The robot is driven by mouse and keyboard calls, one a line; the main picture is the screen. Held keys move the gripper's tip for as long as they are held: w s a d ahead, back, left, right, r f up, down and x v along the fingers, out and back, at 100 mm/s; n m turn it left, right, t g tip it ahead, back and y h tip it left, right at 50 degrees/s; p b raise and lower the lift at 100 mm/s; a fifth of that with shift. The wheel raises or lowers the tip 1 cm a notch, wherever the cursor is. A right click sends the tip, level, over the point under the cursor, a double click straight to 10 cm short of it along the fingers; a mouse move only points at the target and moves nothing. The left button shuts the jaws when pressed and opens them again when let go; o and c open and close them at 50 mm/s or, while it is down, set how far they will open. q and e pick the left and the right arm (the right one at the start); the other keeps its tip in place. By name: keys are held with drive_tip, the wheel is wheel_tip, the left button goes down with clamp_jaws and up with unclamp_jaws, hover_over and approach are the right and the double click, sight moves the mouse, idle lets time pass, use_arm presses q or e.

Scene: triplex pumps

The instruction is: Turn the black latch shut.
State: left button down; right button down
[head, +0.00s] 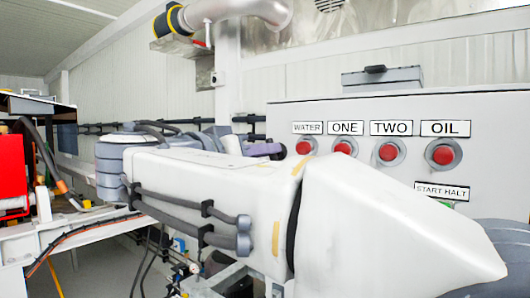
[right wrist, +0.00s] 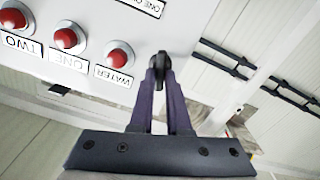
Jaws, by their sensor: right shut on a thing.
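The black latch (right wrist: 160,63) shows in the right wrist view at the edge of the light grey panel, beside the WATER button. My right gripper (right wrist: 159,77) has its purple fingers close together on the latch, one on either side of its dark end. The fingers hide part of the latch. In the head view the right gripper (head: 262,149) shows as a small purple shape at the panel's left edge, partly behind my own white arm. I cannot make out the latch clearly there. My left gripper is not in view.
The grey panel (head: 290,115) carries red buttons (head: 443,153) labelled WATER, ONE, TWO and OIL, close to the right gripper. A grey box (head: 383,80) with a black top piece sits on the panel. A table (head: 60,228) with cables and red equipment (head: 12,185) stands at left.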

drive_tip(key=shift+w+a+f+n+p, duration=0.1)
drive_tip(key=shift+n+p, duration=0.55)
drive_tip(key=shift+n, duration=2.95)
drive_tip(key=shift+a+f+n+p, duration=0.1)
drive_tip(key=shift+n+p, duration=0.5)
drive_tip(key=shift+n, duration=3)
drive_tip(key=c, duration=0.9)
unclamp_jaws()
drive_tip(key=shift+f, duration=0.1)
drive_tip(key=b+v, duration=0.1)
drive_tip(key=v, duration=0.9)
drive_tip(key=shift+a, duration=0.15)
